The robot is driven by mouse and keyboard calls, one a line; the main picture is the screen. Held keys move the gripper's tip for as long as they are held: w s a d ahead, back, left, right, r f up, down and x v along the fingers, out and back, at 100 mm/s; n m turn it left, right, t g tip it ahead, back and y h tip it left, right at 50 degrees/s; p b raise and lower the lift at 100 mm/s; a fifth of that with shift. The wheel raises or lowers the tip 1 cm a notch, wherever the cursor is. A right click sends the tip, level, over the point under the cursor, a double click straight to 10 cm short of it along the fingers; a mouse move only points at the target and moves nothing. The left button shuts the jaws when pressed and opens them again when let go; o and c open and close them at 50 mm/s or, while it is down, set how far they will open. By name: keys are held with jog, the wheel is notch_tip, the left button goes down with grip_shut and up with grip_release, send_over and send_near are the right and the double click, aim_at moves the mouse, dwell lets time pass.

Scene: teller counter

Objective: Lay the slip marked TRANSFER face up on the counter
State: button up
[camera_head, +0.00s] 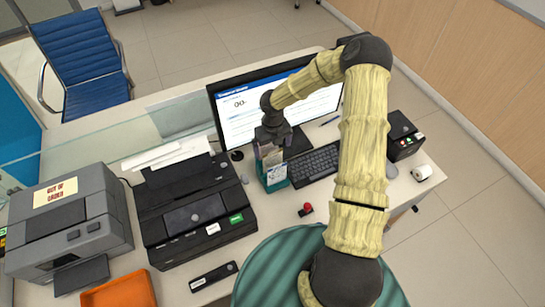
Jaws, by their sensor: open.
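A teal holder (277,187) stands on the counter (330,225) in front of the monitor, with several paper slips (270,158) upright in it. The print on the slips is too small to read, so I cannot tell which is marked TRANSFER. My gripper (267,143) is open and points down just above the slips. Its fingertips overlap the slips' upper edges in the picture; I cannot tell whether they touch. Part of the slips is hidden behind the gripper.
A keyboard (315,165) lies right of the holder, before the monitor (238,117). A black printer (195,220) stands to the left, beside a grey machine (98,222) marked out of order. A red stamp (306,209) sits in front. Bare counter surrounds the stamp.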

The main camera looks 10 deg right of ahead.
aim_at(273, 159)
notch_tip(273, 159, down, 8)
jog(key=shift+p, duration=0.95)
jog(key=shift+c, duration=0.5)
jog(key=c, duration=0.9)
jog(key=shift+o, duration=0.5)
jog(key=shift+r+p, duration=4.15)
jog(key=shift+r, duration=1.65)
